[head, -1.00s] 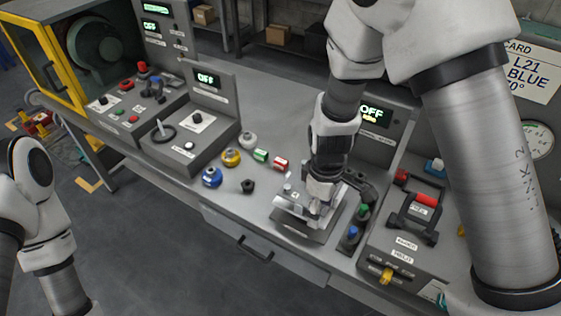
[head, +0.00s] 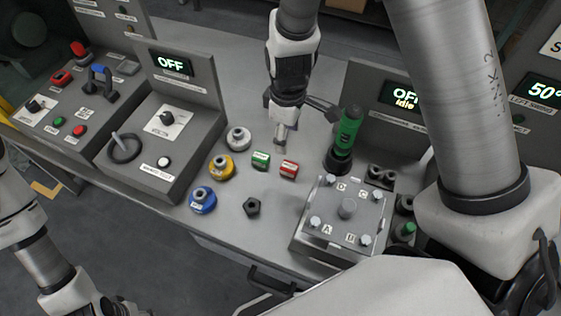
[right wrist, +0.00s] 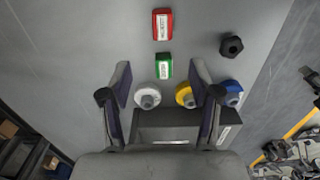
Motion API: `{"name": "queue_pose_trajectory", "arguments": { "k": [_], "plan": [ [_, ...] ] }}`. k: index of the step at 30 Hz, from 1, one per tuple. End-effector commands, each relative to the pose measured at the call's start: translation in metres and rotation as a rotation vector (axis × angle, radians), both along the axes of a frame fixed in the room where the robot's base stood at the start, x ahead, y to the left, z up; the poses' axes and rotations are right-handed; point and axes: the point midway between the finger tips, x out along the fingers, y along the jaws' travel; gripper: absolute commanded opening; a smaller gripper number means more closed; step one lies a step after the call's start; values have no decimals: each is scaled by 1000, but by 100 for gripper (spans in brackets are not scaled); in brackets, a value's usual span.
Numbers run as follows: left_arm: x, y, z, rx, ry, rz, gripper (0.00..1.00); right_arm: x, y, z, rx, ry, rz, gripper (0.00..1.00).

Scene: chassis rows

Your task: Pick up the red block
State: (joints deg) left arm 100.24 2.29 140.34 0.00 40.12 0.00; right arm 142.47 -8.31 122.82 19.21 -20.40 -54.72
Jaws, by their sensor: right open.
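The red block (head: 289,170), small with a white label, lies on the grey bench right of the green block (head: 261,160). In the right wrist view the red block (right wrist: 162,24) is near the top centre, beyond the fingertips, with the green block (right wrist: 164,66) closer. My right gripper (head: 281,138) hangs over the bench just behind the two blocks in the head view. It is open and empty, its fingers (right wrist: 160,72) spread apart in the wrist view. My left arm shows at the lower left of the head view, but its gripper cannot be made out.
White (head: 238,138), yellow (head: 221,167) and blue (head: 203,199) knobbed discs stand left of the blocks. A black nut (head: 252,207) lies in front. A green-handled tool (head: 346,135) stands to the right, behind a plate with bolts (head: 316,204). A control box (head: 166,150) is at left.

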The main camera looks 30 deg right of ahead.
Motion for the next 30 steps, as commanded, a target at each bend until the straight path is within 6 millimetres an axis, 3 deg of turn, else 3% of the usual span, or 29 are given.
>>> {"name": "queue_pose_trajectory", "arguments": {
  "k": [1,6,16,22,30],
  "plan": [
    [-1,0,-19,0,1,0,47,0,0,-19,0,0,0,62],
    [-1,0,-40,0,1,0,47,0,0,-40,0,0,0,62],
    [0,0,-36,0,0,0,47,-4,-1,-75,1,3,-1,62],
    [0,0,-39,0,0,0,47,-8,-3,-112,1,2,-1,62],
    [0,0,-39,0,0,0,47,-7,-3,-116,0,0,0,62]
  ]
}}
